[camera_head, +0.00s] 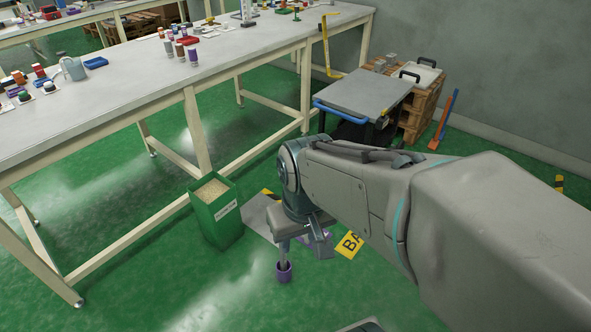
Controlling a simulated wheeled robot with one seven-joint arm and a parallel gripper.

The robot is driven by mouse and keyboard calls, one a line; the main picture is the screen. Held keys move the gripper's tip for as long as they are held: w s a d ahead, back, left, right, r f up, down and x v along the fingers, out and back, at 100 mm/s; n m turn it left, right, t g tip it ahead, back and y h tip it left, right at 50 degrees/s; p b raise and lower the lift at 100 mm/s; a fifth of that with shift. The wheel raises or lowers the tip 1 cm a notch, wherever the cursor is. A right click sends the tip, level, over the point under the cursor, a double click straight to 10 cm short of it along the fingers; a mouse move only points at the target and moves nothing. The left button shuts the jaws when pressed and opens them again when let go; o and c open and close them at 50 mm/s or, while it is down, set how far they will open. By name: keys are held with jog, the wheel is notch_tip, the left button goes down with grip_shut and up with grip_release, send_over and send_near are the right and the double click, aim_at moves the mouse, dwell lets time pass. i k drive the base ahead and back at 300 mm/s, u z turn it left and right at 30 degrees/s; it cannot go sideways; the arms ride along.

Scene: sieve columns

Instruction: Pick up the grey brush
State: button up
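I cannot make out a grey brush for certain. My gripper (302,246) points down close to the green floor, to the right of the green bin. My wrist and arm cover much of the space around it. A dull purple-grey block-like shape (323,249) shows at the right side. Whether my fingers hold anything is not clear.
A green bin (222,222) with pale granular contents stands to the left. The long workbench (120,97) carries cups and jars. Behind my arm are a grey cart (362,94) and wooden pallets (424,108). A yellow lettered sign (349,244) lies partly hidden. Floor at front left is clear.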

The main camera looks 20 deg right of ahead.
aim_at(283, 257)
jog(key=u, duration=0.25)
jog(key=k, duration=1.1)
jog(key=z, duration=0.2)
jog(key=i, duration=1.6)
jog(key=u, duration=0.8)
